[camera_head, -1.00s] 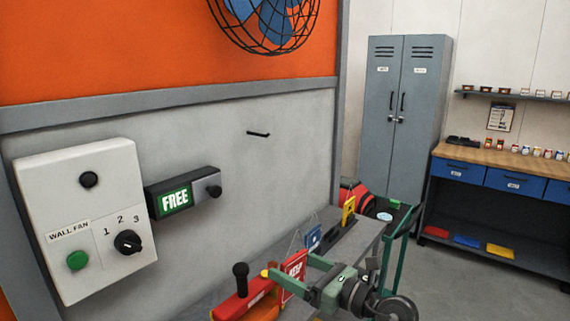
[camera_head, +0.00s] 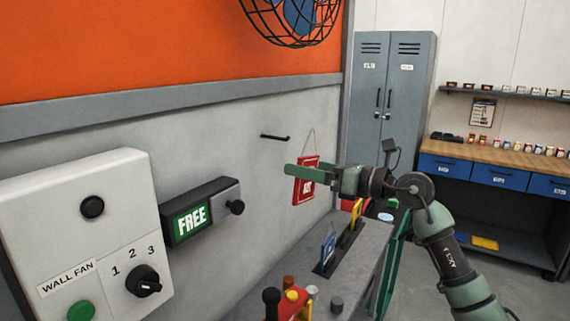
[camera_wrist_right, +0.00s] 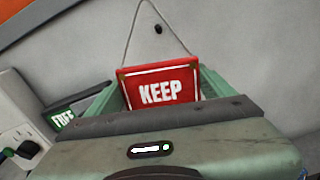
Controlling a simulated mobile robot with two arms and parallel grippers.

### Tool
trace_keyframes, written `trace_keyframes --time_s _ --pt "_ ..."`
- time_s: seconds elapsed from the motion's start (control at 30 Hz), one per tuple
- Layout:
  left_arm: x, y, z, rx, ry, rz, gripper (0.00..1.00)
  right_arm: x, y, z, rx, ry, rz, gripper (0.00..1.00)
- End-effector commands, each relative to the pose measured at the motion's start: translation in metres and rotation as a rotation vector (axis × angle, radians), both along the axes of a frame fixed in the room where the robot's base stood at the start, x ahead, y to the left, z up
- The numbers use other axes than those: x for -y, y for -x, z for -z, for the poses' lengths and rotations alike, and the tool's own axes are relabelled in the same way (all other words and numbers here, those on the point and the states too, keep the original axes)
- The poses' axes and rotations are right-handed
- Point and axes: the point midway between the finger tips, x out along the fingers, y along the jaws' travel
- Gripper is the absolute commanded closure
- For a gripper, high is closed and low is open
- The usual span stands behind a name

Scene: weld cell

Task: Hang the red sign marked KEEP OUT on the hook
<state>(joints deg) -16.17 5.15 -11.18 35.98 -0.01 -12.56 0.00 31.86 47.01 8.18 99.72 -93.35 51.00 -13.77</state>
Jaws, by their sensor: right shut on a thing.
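The red sign (camera_head: 308,186) hangs in the grip of my right gripper (camera_head: 300,176), raised above the grey bench in the head view. In the right wrist view the sign (camera_wrist_right: 161,85) shows the word KEEP between the green fingers; its lower part is hidden by the gripper body. A thin cord (camera_wrist_right: 160,12) rises in a loop from its top corners. The black hook (camera_head: 274,137) sticks out of the grey wall, up and left of the sign. In the wrist view the hook (camera_wrist_right: 158,30) appears inside the cord's outline; the cord is not seen resting on it. My left gripper is not in view.
A wall fan (camera_head: 296,20) is above. A box with the FREE sign (camera_head: 200,212) and the WALL FAN control box (camera_head: 85,235) project from the wall at left. The bench (camera_head: 350,270) carries blue and yellow signs in a rack and several small items.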

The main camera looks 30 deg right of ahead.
Motion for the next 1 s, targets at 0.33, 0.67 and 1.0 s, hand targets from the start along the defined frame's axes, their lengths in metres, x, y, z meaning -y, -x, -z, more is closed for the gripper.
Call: trace_keyframes --time_s 0.33,0.67,1.0 --pt "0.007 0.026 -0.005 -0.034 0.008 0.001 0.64 -0.004 -0.008 -0.003 0.003 -0.003 0.001 0.58" --pt "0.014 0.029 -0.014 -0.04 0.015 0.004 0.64 -0.014 -0.025 -0.001 0.003 -0.003 0.001 0.58" --pt "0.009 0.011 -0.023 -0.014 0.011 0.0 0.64 -0.024 -0.042 0.002 0.003 -0.003 0.001 0.58"
